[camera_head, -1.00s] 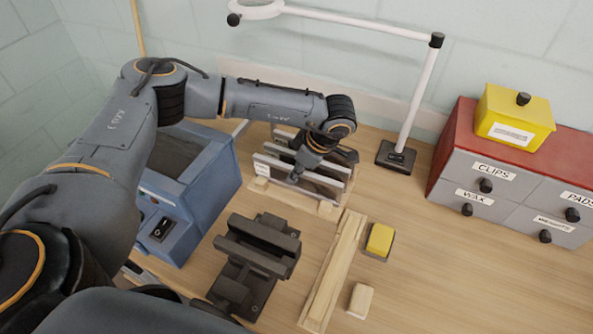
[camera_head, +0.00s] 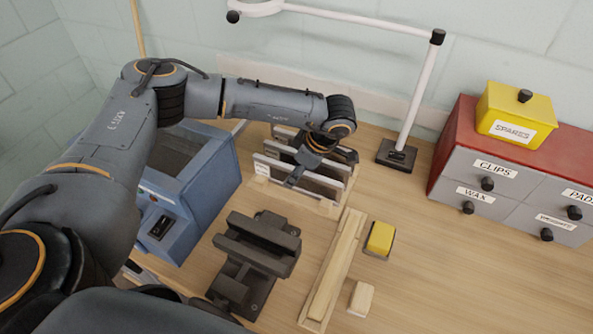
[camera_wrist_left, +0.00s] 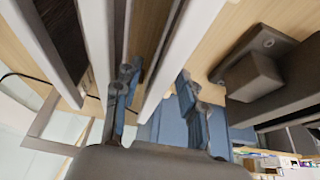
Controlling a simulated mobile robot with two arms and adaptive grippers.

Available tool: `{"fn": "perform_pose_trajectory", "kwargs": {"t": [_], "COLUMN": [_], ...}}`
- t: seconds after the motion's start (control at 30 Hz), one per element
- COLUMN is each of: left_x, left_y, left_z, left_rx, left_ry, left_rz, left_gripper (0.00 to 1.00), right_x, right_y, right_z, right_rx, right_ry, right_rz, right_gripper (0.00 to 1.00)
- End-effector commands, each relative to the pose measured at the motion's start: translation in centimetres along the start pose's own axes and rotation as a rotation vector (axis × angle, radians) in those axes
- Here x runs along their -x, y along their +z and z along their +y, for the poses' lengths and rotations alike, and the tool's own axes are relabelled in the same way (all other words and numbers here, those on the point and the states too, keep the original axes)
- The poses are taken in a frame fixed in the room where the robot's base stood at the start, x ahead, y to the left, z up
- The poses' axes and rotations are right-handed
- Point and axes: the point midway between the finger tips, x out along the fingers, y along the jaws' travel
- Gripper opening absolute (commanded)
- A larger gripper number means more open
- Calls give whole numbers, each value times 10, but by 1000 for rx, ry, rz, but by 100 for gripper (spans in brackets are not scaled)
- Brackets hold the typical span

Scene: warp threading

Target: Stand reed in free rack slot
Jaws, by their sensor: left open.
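Reeds with pale frames stand upright, side by side, in a low wooden rack (camera_head: 325,209) left of centre at the back of the bench. The front reed (camera_head: 325,184) has a white tag at its left end. My left gripper (camera_head: 293,181) points down at the reeds from above. In the left wrist view its fingers (camera_wrist_left: 158,95) are apart, with one pale reed edge (camera_wrist_left: 172,62) running between them and a gap beside it. Other reed frames lie outside the fingers. The gripper and wrist hide part of the rear reeds and slots. My right gripper is out of view.
A blue box-shaped machine (camera_head: 190,190) stands close left of the rack. A dark clamp (camera_head: 258,245) and a long wooden tray (camera_head: 333,268) are in front. The lamp base (camera_head: 396,156) is right of the rack. Bench between the yellow block (camera_head: 380,238) and the drawers (camera_head: 480,195) is clear.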

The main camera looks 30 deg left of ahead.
Motion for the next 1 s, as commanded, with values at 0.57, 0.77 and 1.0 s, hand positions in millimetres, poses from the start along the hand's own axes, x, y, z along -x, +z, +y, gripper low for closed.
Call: {"fn": "perform_pose_trajectory", "kwargs": {"t": [0.57, 0.77, 1.0], "left_x": [98, 118, 121], "left_y": [1, 0, 0], "left_z": [1, 0, 0], "left_rx": [-1, 1, 1], "left_ry": [5, 2, 2], "left_rz": [-1, 0, 0], "left_gripper": [41, 41, 41], "right_x": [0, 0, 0], "right_y": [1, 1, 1], "right_z": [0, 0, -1], "right_rx": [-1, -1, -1], "right_ry": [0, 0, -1], "right_rz": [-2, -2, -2], "right_gripper": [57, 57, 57]}}
